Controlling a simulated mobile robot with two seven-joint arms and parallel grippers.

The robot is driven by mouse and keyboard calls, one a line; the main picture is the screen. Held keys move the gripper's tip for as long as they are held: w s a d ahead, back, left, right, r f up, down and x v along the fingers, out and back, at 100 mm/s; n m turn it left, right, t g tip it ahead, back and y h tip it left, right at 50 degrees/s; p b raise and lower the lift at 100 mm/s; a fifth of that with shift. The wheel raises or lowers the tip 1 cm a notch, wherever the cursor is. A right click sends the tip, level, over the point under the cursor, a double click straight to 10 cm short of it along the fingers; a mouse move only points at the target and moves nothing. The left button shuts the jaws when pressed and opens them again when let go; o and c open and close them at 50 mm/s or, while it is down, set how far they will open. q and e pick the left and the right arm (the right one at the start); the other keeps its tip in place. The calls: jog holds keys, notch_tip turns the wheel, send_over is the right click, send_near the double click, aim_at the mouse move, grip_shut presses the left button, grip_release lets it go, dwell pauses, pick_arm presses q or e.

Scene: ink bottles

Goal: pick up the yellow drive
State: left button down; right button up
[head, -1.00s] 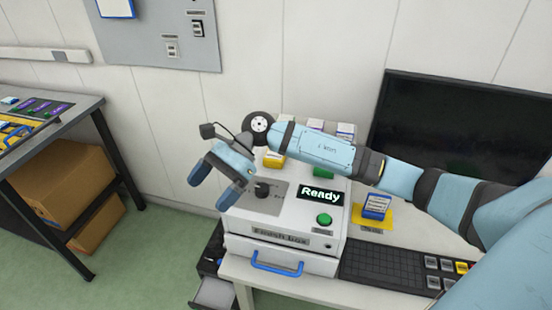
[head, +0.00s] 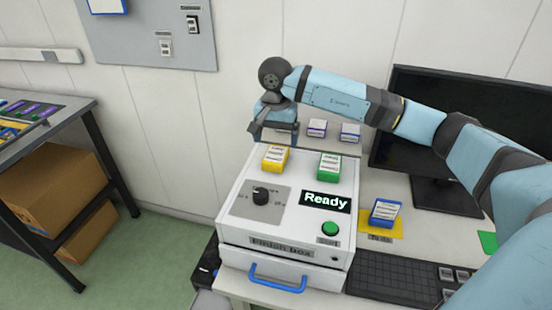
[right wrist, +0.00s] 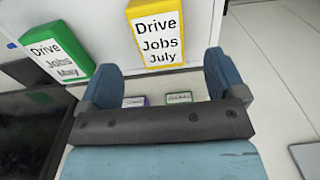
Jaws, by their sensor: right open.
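The yellow drive (head: 275,158) stands upright in the top of the white box, towards its back left. It also shows in the right wrist view (right wrist: 158,42), with a white label reading "Drive Jobs July". My right gripper (head: 273,132) is just behind and above it in the head view, partly hiding what lies behind. In the right wrist view the gripper's blue fingers (right wrist: 163,80) are apart and nothing is held. The yellow drive shows beyond the gap between them, and I cannot tell how close it is. My left gripper is out of view.
A green drive (head: 329,166) stands in the white box (head: 240,215), right of the yellow one. The box has a black knob, "Ready" display and green button. A blue drive (head: 385,214) is on a yellow pad. A monitor (head: 445,130) stands at the right.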

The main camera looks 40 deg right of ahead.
aim_at(276, 154)
jog(key=shift+f, duration=3)
jog(key=c, duration=1.1)
jog(key=shift+r, duration=0.1)
